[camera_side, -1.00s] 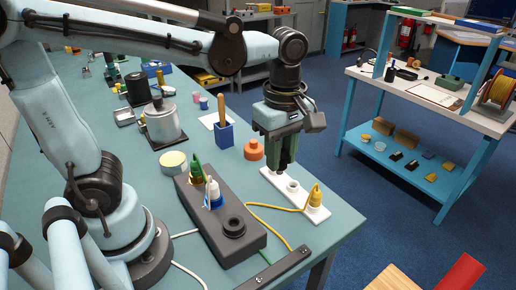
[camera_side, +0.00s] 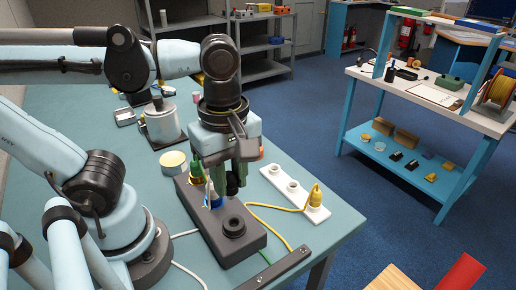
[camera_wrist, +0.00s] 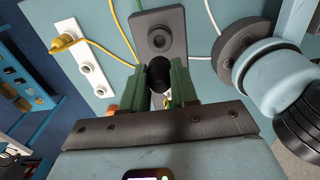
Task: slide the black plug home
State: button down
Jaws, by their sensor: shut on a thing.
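My gripper (camera_side: 229,180) has green fingers and is shut on the black plug (camera_side: 232,186), holding it above the grey console block (camera_side: 250,245). The plug also shows between the fingers in the wrist view (camera_wrist: 160,72). The console's near socket (camera_side: 234,224) is an empty dark ring, just beyond the plug in the wrist view (camera_wrist: 155,41). The plug is apart from this socket, behind it in the side view. A green plug (camera_side: 195,170) and a blue-and-white plug (camera_side: 213,198) stand in the console, partly hidden by my gripper.
A white strip (camera_side: 305,203) to the right has two empty holes and a yellow plug (camera_side: 316,196) with a yellow cable. A dark bar (camera_side: 275,270) lies along the table's front edge. A round tin (camera_side: 173,161) and a silver pot (camera_side: 162,122) stand behind the console.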

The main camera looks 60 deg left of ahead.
aim_at(229, 173)
jog(key=shift+f, duration=0.1)
jog(key=shift+f, duration=2.8)
jog(key=shift+f, duration=1.35)
jog(key=c, duration=0.8)
grip_release()
jog(key=shift+r, duration=0.1)
jog(key=shift+r, duration=5.95)
